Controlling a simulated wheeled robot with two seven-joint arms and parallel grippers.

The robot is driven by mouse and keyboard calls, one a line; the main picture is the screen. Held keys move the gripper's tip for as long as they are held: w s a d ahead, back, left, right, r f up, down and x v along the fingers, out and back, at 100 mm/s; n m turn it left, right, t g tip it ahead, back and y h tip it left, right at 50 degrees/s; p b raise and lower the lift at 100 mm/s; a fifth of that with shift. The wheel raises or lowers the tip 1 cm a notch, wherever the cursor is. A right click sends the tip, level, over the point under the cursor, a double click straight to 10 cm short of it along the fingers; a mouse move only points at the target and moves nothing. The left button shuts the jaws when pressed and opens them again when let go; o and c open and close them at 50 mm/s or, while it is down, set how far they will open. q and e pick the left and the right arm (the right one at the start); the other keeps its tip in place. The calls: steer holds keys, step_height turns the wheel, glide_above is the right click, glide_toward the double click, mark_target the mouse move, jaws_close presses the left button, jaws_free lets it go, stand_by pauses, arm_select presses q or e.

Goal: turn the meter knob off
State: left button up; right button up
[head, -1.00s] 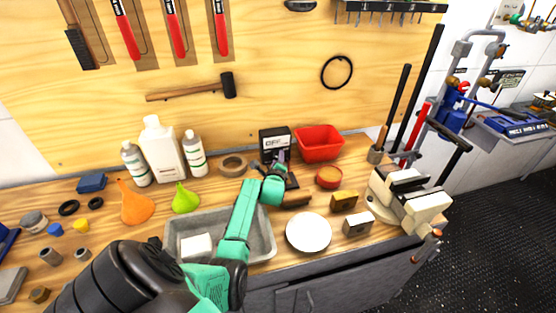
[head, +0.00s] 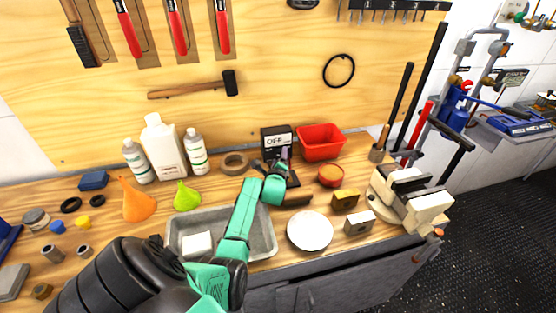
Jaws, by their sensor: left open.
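The meter (head: 277,135) is a small black box at the back of the workbench, and its light display reads "OFF". My left gripper (head: 279,160) is right in front of the meter's lower face, at the end of my green arm. The gripper is open. The knob is hidden behind the gripper, so I cannot tell whether the fingers are around it or touching it. My right gripper is not in view.
A red bin (head: 320,143) stands just right of the meter, and a tape roll (head: 235,164) lies to its left. A grey metal tray (head: 268,236) sits under my forearm. A white plate (head: 310,231) and a vise (head: 412,200) are to the right.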

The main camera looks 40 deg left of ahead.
arm_select(q)
steer(key=v, duration=1.4)
